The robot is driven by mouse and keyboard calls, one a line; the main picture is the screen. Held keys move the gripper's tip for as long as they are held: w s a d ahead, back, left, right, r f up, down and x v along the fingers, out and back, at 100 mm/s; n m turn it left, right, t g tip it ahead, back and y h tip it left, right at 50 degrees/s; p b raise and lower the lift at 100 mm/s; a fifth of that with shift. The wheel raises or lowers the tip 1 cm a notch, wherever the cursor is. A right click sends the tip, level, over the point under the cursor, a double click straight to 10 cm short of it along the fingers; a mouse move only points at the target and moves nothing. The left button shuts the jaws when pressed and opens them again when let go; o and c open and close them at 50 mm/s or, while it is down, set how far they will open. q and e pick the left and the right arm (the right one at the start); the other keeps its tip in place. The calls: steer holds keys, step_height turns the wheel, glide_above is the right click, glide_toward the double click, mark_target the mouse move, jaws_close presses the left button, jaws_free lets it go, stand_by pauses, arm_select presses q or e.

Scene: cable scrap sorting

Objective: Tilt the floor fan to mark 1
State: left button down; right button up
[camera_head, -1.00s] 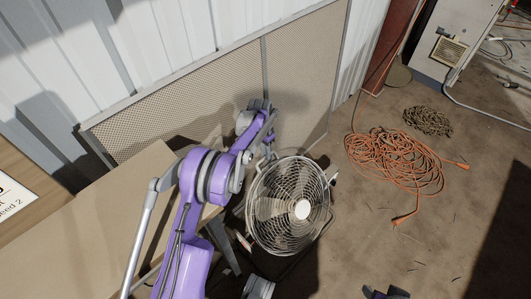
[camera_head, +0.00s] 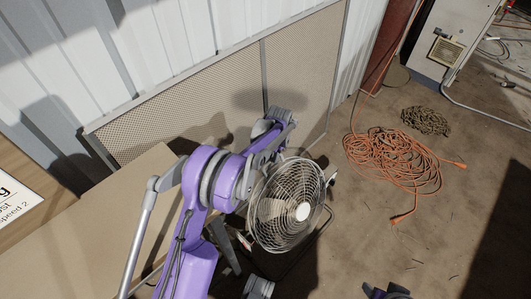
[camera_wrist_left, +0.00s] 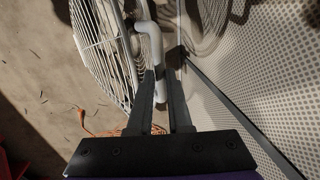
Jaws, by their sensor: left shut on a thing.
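The floor fan (camera_head: 284,206) stands on the ground in the middle of the head view, its round wire cage facing up and to the right. My left gripper (camera_head: 292,152) is at the upper back edge of the cage, and its fingertips are hard to make out there. In the left wrist view, the left gripper (camera_wrist_left: 163,78) is shut on a pale bent tube (camera_wrist_left: 150,38) of the fan, beside the wire cage (camera_wrist_left: 100,50). I see no tilt marks. My right gripper does not show clearly.
A perforated panel (camera_head: 215,85) stands close behind the fan and beside the gripper. A brown board (camera_head: 90,235) lies at the left. An orange cable coil (camera_head: 395,160) and a dark chain heap (camera_head: 427,121) lie on the floor at the right. Bare floor separates the fan from the coil.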

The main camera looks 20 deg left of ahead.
arm_select(q)
steer(key=d, duration=0.1)
steer(key=d+r, duration=0.1)
steer(key=s+d, duration=0.1)
steer(key=shift+s+d+r+y, duration=0.1)
steer(key=shift+d+r+y, duration=0.1)
steer(key=shift+r+y, duration=0.1)
steer(key=shift+s+d, duration=0.15)
steer(key=shift+d, duration=0.15)
steer(key=c, duration=0.8)
jaws_free()
steer(key=shift+c, duration=0.2)
step_height(320, 180, up, 11)
steer(key=d+p, duration=0.1)
steer(key=p, duration=0.1)
steer(key=shift+s+d, duration=0.15)
steer(key=shift+s, duration=0.05)
steer(key=shift+f, duration=0.2)
